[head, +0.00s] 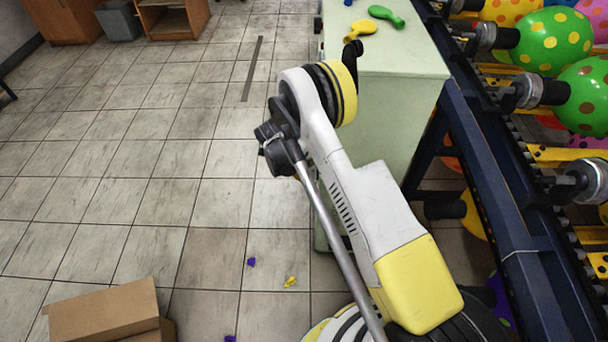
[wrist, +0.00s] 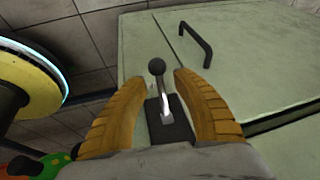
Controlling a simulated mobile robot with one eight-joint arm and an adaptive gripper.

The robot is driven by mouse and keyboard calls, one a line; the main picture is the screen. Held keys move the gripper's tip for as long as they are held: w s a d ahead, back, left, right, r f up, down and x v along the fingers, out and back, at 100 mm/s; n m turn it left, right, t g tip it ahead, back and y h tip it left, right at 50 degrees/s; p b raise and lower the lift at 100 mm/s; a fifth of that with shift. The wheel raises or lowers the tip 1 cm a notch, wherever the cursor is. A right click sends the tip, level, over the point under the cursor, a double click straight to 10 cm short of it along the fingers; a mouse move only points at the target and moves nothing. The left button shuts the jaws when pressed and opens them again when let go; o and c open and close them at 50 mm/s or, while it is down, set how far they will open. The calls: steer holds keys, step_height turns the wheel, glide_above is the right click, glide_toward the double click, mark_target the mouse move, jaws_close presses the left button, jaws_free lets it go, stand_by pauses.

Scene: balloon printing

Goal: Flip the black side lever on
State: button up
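The black side lever (wrist: 156,68) shows in the wrist view as a ball knob on a short metal stem. It rises from a black slotted plate (wrist: 183,131) on the pale green cabinet (wrist: 260,60). My gripper (wrist: 161,77) is open, with one yellow-brown finger on each side of the lever. I see gaps between the fingers and the knob; contact lower down cannot be told. In the head view the cabinet (head: 395,125) stands beside my arm, which hides my gripper. I cannot make out the lever there.
A black bar handle (wrist: 197,42) sits on the cabinet near the lever. Balloons (head: 398,15) lie on the cabinet top. A dark conveyor frame (head: 490,170) with inflated balloons runs along the right. A cardboard box (head: 105,312) stands lower left; the tiled floor is mostly clear.

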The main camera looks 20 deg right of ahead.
steer(key=shift+d+f, duration=0.2)
steer(key=shift+f, duration=0.15)
jaws_close()
steer(key=shift+r, duration=0.1)
